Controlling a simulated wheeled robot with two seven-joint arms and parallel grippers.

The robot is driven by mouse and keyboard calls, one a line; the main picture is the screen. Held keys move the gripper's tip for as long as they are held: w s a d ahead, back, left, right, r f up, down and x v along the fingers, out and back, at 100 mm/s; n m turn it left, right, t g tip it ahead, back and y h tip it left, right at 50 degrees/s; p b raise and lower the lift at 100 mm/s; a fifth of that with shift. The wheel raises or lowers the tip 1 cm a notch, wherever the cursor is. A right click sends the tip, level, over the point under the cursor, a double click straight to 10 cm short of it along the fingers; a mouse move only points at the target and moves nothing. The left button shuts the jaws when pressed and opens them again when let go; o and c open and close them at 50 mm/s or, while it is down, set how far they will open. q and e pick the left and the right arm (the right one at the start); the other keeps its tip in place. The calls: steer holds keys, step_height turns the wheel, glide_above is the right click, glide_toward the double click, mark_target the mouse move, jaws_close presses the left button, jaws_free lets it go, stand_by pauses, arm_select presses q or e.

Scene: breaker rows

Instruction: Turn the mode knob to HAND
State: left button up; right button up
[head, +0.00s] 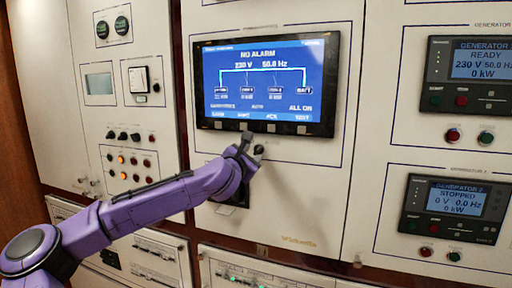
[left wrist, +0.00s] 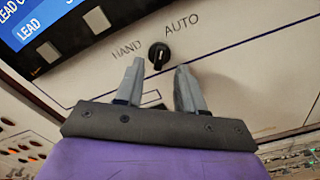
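The mode knob (left wrist: 159,56) is a small black rotary knob on the cream panel. The HAND label (left wrist: 127,49) is at its left and the AUTO label (left wrist: 182,26) at its upper right in the left wrist view. Its exact pointer direction is too small to tell. My left gripper (left wrist: 160,66) is open, with one grey fingertip on each side just below the knob, and nothing is clearly gripped. In the head view my left gripper (head: 252,146) is at the panel just under the large screen, beside the dark knob (head: 259,150). My right gripper is out of view.
The large blue screen (head: 262,85) with a row of grey buttons is just above the gripper. Generator panels (head: 455,208) are at the right. Small lamps and knobs (head: 130,160) are at the left. The panel right of the knob is clear.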

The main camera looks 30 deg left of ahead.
mark_target(257, 151)
arm_select(q)
steer(key=p+x, duration=0.1)
steer(key=x, duration=0.2)
steer(key=shift+r, duration=0.15)
steer(key=shift+w+a, duration=0.1)
steer(key=shift+w, duration=0.4)
jaws_close()
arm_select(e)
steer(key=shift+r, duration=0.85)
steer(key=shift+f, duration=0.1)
